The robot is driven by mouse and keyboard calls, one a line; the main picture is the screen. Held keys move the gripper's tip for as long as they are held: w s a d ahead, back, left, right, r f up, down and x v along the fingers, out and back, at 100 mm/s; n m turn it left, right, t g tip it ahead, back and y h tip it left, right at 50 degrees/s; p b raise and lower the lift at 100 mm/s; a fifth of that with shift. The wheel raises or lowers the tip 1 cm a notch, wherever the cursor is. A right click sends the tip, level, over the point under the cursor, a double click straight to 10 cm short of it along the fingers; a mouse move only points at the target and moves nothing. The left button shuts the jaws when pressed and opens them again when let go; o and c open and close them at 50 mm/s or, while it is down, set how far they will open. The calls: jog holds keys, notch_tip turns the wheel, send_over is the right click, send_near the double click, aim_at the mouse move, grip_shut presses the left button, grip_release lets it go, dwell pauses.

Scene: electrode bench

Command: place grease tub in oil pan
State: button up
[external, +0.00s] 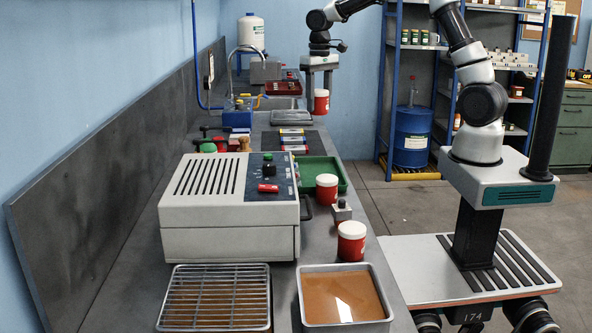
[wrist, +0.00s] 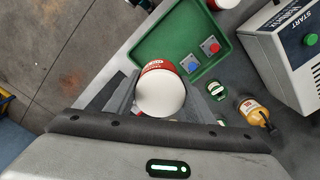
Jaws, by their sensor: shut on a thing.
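My gripper (external: 320,72) is shut on a red grease tub with a white lid (external: 321,101) and holds it upright in the air near the bench's right edge, towards the far end. In the wrist view the tub (wrist: 160,93) sits between the two fingers, its white lid towards the camera. The oil pan (external: 388,318) is a metal pan of brown liquid at the near right end of the bench, far from my gripper. It is not in the wrist view.
Two similar red tubs stand near the bench's right edge, one (external: 327,188) by the green tray (external: 343,172), one (external: 351,241) just behind the pan. A grey machine (external: 230,240) and a wire rack (external: 215,297) are left of them. Blue shelving (external: 383,90) stands right of my gripper.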

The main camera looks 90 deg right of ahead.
jog(key=w+a+n, duration=0.3)
jog(key=w+a, duration=0.2)
jog(key=a, duration=0.7)
jog(key=w+a+r+n+b, duration=0.1)
jog(key=w+a+n, duration=0.35)
jog(key=a, duration=0.65)
jog(key=w+a+n, duration=0.3)
jog(key=w+a, duration=0.2)
jog(key=a, duration=0.7)
jog(key=s+a+n, duration=0.3)
jog(key=s+a, duration=0.1)
jog(key=a, duration=0.7)
jog(key=s+a+n, duration=0.3)
jog(key=a, duration=0.9)
jog(key=s+a+n, duration=0.3)
jog(key=s+a, duration=0.1)
jog(key=a, duration=0.7)
jog(key=f, duration=1.6)
jog(key=shift+a+f+b, duration=0.2)
jog(key=shift+a+b, duration=0.05)
jog(key=shift+b, duration=0.05)
jog(key=shift+f, duration=2.15)
